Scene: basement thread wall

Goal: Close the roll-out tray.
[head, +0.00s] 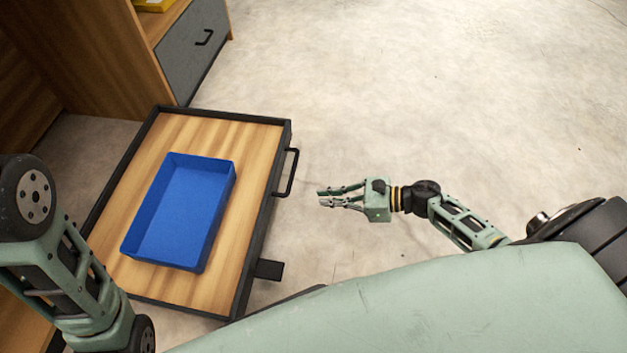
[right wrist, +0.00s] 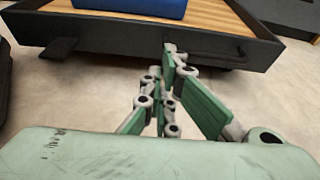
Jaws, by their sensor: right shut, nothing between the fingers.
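The roll-out tray (head: 262,150) is pulled out over the floor, with a wooden bottom and a black rim. Its black handle (head: 291,172) is on the right side in the head view. In the right wrist view the tray's dark front (right wrist: 110,36) spans the top, with the handle (right wrist: 205,57) partly behind my fingers. My right gripper (head: 322,197) is shut and empty, just right of the handle, with a small gap between them. It also shows in the right wrist view (right wrist: 165,62). My left arm shows at the lower left; its gripper is out of frame.
A blue open box (head: 180,212) sits on the tray, empty. A black tab (head: 268,270) sticks out at the tray's lower front. A wooden cabinet with a grey drawer (head: 192,48) stands at the upper left. The concrete floor (head: 420,100) to the right is clear.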

